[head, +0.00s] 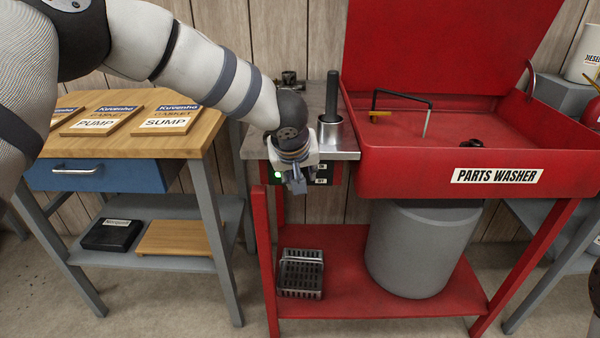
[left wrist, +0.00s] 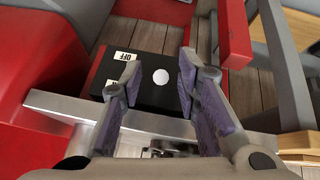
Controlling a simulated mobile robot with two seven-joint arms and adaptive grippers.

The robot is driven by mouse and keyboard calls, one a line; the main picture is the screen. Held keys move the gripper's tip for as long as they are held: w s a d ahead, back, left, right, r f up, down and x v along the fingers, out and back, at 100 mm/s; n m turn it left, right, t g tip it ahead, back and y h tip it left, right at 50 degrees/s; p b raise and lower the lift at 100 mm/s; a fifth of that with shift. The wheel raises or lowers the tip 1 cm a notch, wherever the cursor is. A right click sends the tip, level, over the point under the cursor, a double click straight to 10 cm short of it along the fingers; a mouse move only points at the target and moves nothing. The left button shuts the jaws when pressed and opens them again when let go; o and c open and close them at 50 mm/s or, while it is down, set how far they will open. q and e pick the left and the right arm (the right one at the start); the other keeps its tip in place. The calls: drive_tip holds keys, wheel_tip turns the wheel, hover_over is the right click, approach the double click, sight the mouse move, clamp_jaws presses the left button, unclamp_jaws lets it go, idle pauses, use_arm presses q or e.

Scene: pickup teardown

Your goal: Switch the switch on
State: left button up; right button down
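The black switch panel (head: 323,174) sits on the red front under the steel shelf of the parts washer, with a lit green light (head: 278,175) at its left and white labels at its right. In the left wrist view the panel (left wrist: 146,98) shows an OFF label (left wrist: 125,56), a second label partly behind a finger, and a round white spot (left wrist: 161,76); I cannot tell whether that is the switch. My left gripper (head: 297,186) is right in front of the panel, hiding its middle. Its fingers (left wrist: 157,82) are apart with nothing between them; contact is unclear. My right gripper is out of view.
The steel shelf (head: 345,155) with a metal cup (head: 330,133) is just above the gripper. The red washer basin (head: 420,168) is to the right. A red leg (head: 265,245) stands below left. A wooden bench (head: 205,130) with a blue drawer (head: 95,175) is at the left.

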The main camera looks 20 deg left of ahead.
use_arm(q)
drive_tip(key=shift+r, duration=0.1)
drive_tip(key=shift+s+r, duration=0.1)
drive_tip(key=shift+r, duration=0.2)
drive_tip(key=v, duration=1.1)
drive_tip(key=shift+s, duration=0.2)
drive_tip(key=shift+r, duration=0.1)
